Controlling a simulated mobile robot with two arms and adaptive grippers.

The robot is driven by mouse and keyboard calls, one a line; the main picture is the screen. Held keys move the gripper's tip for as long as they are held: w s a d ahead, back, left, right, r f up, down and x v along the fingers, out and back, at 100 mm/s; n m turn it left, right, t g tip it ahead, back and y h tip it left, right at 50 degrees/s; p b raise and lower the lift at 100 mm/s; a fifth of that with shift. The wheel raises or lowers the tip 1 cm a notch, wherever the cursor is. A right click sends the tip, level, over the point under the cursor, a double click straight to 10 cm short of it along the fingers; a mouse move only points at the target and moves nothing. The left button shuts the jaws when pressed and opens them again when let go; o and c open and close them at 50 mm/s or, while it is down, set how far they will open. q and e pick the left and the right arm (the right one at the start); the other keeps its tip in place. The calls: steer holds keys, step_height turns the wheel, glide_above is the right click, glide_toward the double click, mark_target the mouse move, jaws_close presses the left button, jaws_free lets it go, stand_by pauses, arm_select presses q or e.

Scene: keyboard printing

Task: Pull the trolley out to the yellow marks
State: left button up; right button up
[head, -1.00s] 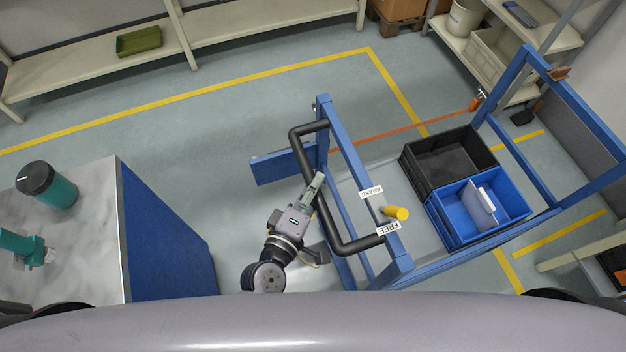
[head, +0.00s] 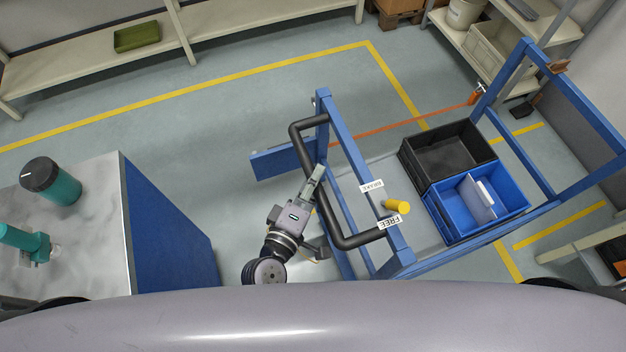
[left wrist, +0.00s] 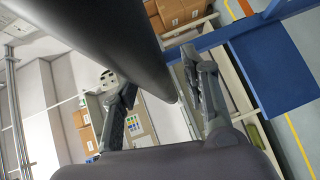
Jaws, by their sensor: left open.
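The blue-framed trolley (head: 345,145) stands at centre right in the head view, with a black U-shaped handle (head: 303,158) on its near left end. A yellow lever (head: 397,206) on it points towards the FREE label (head: 390,222), away from the BRAKE label (head: 371,187). My left gripper (head: 314,183) is open at the handle. In the left wrist view the dark handle (left wrist: 120,40) crosses in front, its lower part between the two spread fingers (left wrist: 160,95); contact is unclear. Yellow floor lines (head: 230,85) run behind and beside the trolley. My right gripper is out of view.
A black crate (head: 410,160) and a blue crate (head: 450,233) ride on the trolley. An orange strap (head: 400,126) runs from it towards the right-hand shelf (head: 515,85). A blue-sided bench (head: 165,235) stands left. Floor between bench and trolley is clear.

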arm_select(q)
steer(key=v, duration=1.2)
